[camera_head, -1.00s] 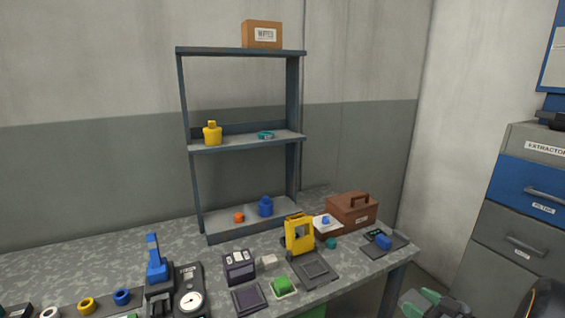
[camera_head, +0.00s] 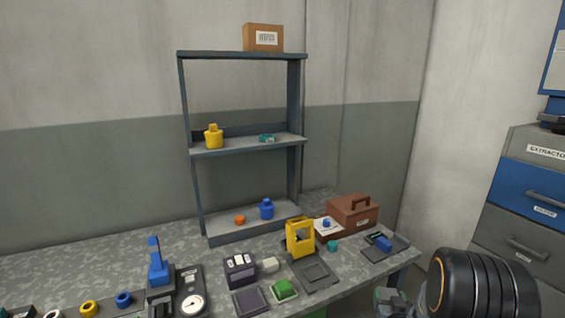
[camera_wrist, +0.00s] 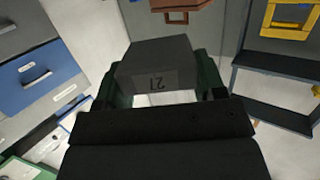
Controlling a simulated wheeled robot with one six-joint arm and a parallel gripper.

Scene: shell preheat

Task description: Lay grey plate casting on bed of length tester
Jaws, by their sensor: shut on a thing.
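In the head view my gripper (camera_head: 390,300) is at the lower right, off the bench's right end and partly cut off; the casting is hard to make out there. A flat dark device with a blue block and small display (camera_head: 383,243) lies at the bench's right end. A blue-armed gauge with a dial (camera_head: 160,268) stands at left. I cannot tell for sure which is the length tester.
The bench (camera_head: 90,250) also carries a yellow frame device (camera_head: 299,238), a brown toolbox (camera_head: 353,212), a green block (camera_head: 284,287) and a dark meter (camera_head: 240,269). A shelf unit (camera_head: 245,147) stands behind. Drawers (camera_head: 515,195) stand at right.

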